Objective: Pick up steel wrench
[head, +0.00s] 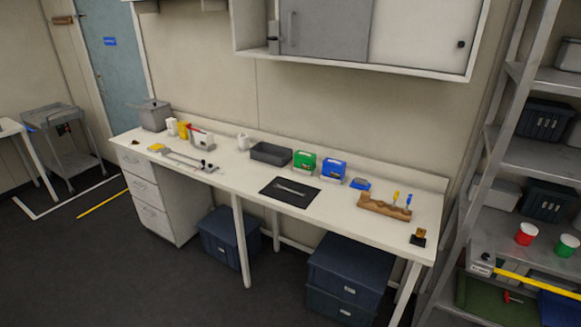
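A steel wrench (290,190) lies flat on a black mat (275,198) on the white workbench (235,180), near the bench's front edge. It is small and grey in this view and nothing covers it. Neither of my grippers is in view, so I cannot see whether they are open or shut.
Behind the mat stand a dark tray (270,153), a green case (304,162) and a blue case (332,168). A wooden rack (384,207) sits to the right. A wall cabinet (365,35) hangs above. Metal shelving (540,160) stands at the right. Open floor lies in front.

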